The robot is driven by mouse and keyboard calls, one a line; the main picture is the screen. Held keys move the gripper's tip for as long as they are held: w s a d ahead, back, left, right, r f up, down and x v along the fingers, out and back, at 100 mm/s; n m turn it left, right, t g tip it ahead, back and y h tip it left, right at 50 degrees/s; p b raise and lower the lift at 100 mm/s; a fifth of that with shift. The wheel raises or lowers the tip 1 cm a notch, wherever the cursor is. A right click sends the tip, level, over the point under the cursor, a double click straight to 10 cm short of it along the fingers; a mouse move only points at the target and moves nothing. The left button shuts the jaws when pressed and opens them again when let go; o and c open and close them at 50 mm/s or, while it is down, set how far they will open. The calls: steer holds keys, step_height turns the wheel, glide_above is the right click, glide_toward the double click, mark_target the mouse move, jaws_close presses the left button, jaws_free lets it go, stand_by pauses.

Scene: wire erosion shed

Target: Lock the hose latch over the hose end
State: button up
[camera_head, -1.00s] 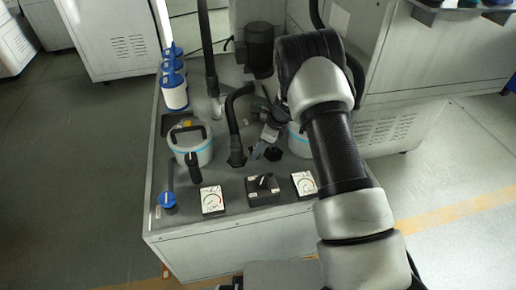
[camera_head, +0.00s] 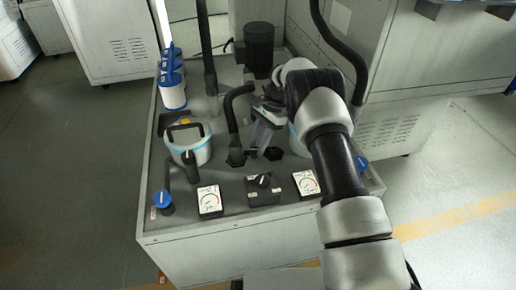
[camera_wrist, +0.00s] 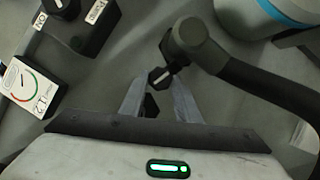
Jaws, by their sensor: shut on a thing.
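The black corrugated hose (camera_head: 232,108) curves down to its hose end (camera_head: 237,157) on the grey cabinet top. In the wrist view the hose (camera_wrist: 270,90) enters from the right and bends at a black elbow (camera_wrist: 194,40). A small dark tab with a pale edge, seemingly the hose latch (camera_wrist: 161,76), stands beside the elbow. My gripper (camera_wrist: 158,84) has its two grey fingertips on either side of this tab and is shut on it. In the head view my gripper (camera_head: 258,146) reaches down just right of the hose end. The fingertip contact is too small to tell there.
A black hexagonal fitting (camera_head: 273,153) sits right of the hose end. A white canister (camera_head: 190,150) with a black handle stands left. Two gauges (camera_head: 210,201) and a black knob box (camera_head: 264,190) line the front edge. A black motor (camera_head: 259,50) stands behind.

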mark_target(257, 148)
steer(key=shift+w+a+n+g+h+b, duration=0.15)
steer(key=shift+n+h+b, duration=0.3)
steer(key=shift+n, duration=0.55)
steer(key=shift+d+n+g+h+b, duration=0.1)
steer(key=shift+n+g+h+b, duration=0.15)
steer(key=shift+n+b, duration=0.55)
steer(key=shift+n, duration=0.3)
steer(key=shift+a, duration=0.1)
steer(key=o, duration=1)
steer(key=shift+o, duration=0.2)
steer(key=shift+r, duration=0.1)
step_height(257, 148, up, 10)
steer(key=p, duration=0.3)
